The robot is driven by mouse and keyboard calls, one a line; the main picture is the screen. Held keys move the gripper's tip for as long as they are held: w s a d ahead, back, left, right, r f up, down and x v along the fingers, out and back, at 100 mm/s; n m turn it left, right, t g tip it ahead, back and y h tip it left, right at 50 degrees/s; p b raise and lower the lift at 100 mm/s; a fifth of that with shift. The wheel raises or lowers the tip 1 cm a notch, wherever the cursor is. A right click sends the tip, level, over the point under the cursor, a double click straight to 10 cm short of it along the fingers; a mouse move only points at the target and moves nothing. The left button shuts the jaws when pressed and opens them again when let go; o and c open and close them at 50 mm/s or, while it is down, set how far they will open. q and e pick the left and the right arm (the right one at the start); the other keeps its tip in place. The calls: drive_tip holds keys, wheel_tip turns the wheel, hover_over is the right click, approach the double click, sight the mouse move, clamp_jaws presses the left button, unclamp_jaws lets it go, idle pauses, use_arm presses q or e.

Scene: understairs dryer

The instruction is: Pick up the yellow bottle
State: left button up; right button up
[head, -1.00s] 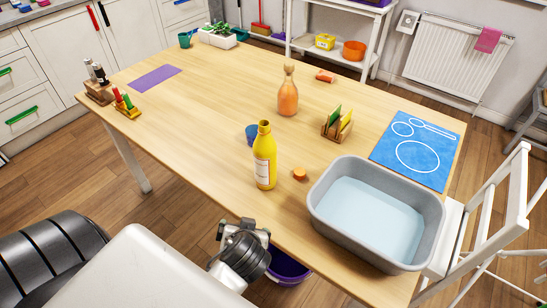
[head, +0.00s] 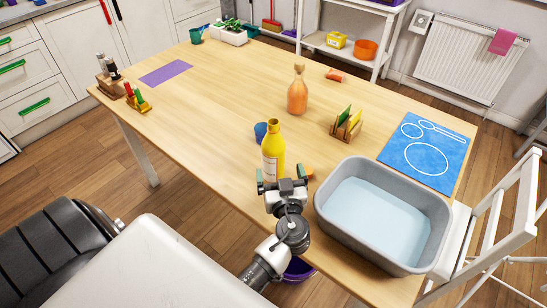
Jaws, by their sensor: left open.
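The yellow bottle (head: 273,142) stands upright on the wooden table, near its front edge. It has a white label, and its lower part is hidden by my gripper. My left gripper (head: 283,178) is open, in front of the bottle in the head view, with one finger to each side of the bottle's lower part. I cannot tell whether the fingers touch the bottle. My right gripper is not in view.
A grey basin of water (head: 334,226) stands close on the right. A small orange item (head: 309,173) and a blue cup (head: 260,131) are beside the bottle. An orange bottle (head: 297,95) and a wooden rack (head: 345,135) stand behind. The table's left half is mostly clear.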

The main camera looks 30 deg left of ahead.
sight(275, 157)
use_arm(q)
drive_tip(key=x, duration=0.3)
drive_tip(key=shift+w+a+p, duration=0.15)
drive_tip(key=shift+a+p, duration=0.1)
drive_tip(key=shift+p, duration=0.1)
drive_tip(key=shift+w+a+r, duration=0.15)
drive_tip(key=shift+w+a, duration=0.05)
drive_tip(key=p+x, duration=0.2)
drive_tip(key=x, duration=0.2)
drive_tip(key=shift+a+r+p, duration=0.15)
drive_tip(key=shift+p, duration=0.25)
drive_tip(key=shift+w+a, duration=0.15)
drive_tip(key=shift+w, duration=0.05)
drive_tip(key=c, duration=1.3)
